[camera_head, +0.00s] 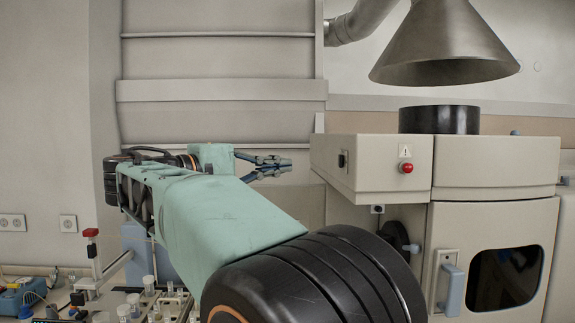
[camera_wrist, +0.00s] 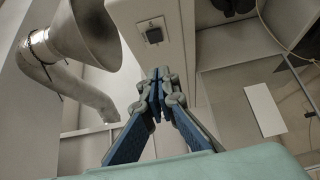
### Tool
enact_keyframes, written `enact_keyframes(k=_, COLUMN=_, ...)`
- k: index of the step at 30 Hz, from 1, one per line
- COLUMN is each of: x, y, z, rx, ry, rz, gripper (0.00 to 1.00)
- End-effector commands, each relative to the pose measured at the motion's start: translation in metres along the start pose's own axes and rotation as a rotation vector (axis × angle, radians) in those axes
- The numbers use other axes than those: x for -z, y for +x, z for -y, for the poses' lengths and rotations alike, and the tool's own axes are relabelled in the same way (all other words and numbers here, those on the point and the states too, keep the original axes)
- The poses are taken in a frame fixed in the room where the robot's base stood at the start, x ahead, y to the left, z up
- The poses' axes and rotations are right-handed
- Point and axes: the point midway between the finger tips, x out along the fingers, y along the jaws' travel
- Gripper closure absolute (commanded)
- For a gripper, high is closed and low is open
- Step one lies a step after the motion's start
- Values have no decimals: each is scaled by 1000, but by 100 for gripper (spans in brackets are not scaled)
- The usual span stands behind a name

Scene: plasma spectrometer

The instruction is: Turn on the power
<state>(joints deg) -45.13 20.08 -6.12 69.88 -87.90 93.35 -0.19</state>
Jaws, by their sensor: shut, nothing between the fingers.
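The spectrometer (camera_head: 375,160) is a large beige machine on the right of the head view. A dark switch (camera_head: 342,160) sits on the left side face of its upper housing. The same switch shows in the wrist view (camera_wrist: 154,36) as a dark square on a light plate. My gripper (camera_head: 287,166) is shut and empty, pointing right toward that side face, with a gap left between the fingertips and the switch. In the wrist view my gripper (camera_wrist: 160,76) appears just below the switch. A red button (camera_head: 407,168) is on the front under a warning label.
A metal exhaust hood (camera_head: 443,45) hangs above a black cylinder (camera_head: 439,120) on the machine. A blue handle (camera_head: 451,289) is on the lower front. Small vials (camera_head: 149,285) and a red-topped stand (camera_head: 92,245) are at lower left.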

Motion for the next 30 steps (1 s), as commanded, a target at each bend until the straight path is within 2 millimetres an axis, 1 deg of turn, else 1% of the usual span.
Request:
enact_keyframes(k=1, x=-2, y=12, z=-2, rx=0, ry=0, rz=6, gripper=100)
enact_keyframes(k=6, x=-2, y=49, z=-2, rx=0, ry=-1, rz=6, gripper=100)
enact_keyframes(k=11, x=-2, y=82, z=-2, rx=0, ry=0, rz=5, gripper=100)
enact_keyframes(k=12, x=-7, y=86, z=-2, rx=0, ry=2, rz=4, gripper=100)
enact_keyframes(k=18, x=-24, y=102, z=-1, rx=-1, ry=1, rz=2, gripper=100)
enact_keyframes(k=22, x=-28, y=106, z=-1, rx=0, ry=1, rz=0, gripper=100)
enact_keyframes(k=30, x=-29, y=107, z=0, rx=0, ry=1, rz=0, gripper=100)
